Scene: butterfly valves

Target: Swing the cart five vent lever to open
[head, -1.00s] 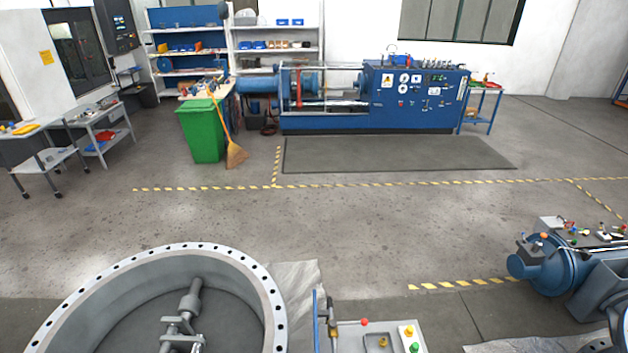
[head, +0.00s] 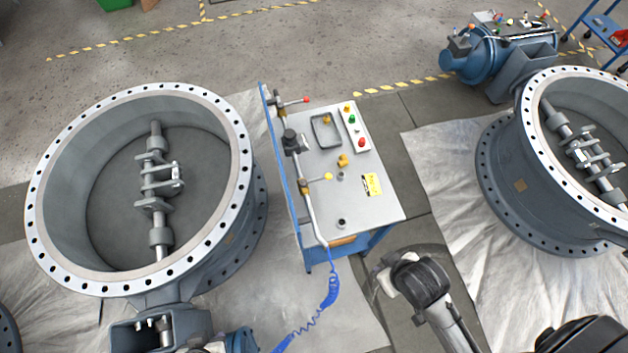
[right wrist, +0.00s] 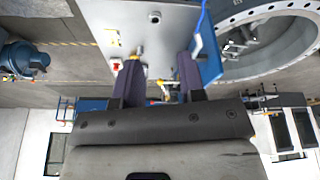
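The cart (head: 385,205) has a sloped grey top and a blue side panel. I cannot read which is the vent lever. The cart top also shows in the right wrist view (right wrist: 140,45). There my right gripper (right wrist: 157,86) is open, its dark fingers apart, with small yellow parts visible between them, apparently beyond. One of my arms is beside the cart's near right corner in the head view. My left gripper's fingers cannot be made out.
A large flanged valve ring (head: 240,150) stands left of the cart, and another (head: 510,190) stands right. A coiled blue hose (head: 332,290) hangs from the cart's near end. A blue pump-like unit (head: 480,60) is at the back right. Floor behind the cart is clear.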

